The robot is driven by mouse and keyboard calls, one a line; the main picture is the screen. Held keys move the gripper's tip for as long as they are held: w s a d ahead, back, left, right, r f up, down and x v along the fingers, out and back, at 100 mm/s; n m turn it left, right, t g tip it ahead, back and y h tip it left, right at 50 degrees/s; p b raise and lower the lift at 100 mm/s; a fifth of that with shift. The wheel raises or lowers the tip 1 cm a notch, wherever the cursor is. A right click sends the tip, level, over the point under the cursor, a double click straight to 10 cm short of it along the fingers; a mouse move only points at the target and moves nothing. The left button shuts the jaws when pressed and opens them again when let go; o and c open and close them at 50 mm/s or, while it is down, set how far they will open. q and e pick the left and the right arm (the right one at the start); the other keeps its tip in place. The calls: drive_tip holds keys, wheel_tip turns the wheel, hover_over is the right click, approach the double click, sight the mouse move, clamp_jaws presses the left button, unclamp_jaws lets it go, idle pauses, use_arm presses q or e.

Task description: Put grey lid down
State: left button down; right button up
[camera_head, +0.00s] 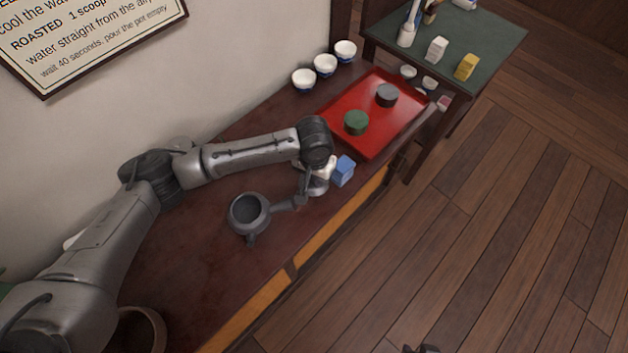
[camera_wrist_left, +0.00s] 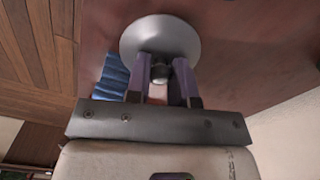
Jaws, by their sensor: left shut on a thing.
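The grey lid (camera_wrist_left: 160,36) is a round disc with a small knob, seen in the left wrist view. My left gripper (camera_wrist_left: 160,76) is shut on its knob. In the head view my left gripper (camera_head: 316,182) is over the dark red counter, just right of the grey teapot's handle; the lid is hard to make out there. The grey teapot (camera_head: 236,222) stands with its top open and its dark inside showing. A small dark part at the bottom edge may be my right gripper (camera_head: 420,349); its jaws cannot be read.
A blue block (camera_head: 344,171) is close right of my left gripper, and shows as blue ridges in the wrist view (camera_wrist_left: 114,75). A red tray (camera_head: 372,135) holds a green and a dark grey canister. Several white-and-blue cups (camera_head: 325,65) stand behind. The counter (camera_head: 195,245) left of the teapot is clear.

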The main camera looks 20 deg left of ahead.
use_arm(q)
drive_tip(key=shift+f, duration=0.95)
drive_tip(key=shift+s+f+b, duration=0.15)
drive_tip(key=shift+f+b, duration=0.2)
drive_tip(key=shift+f, duration=0.1)
drive_tip(key=c, duration=1)
unclamp_jaws()
drive_tip(key=shift+f, duration=0.1)
wheel_tip(320, 180, up, 12)
drive_tip(key=p, duration=0.4)
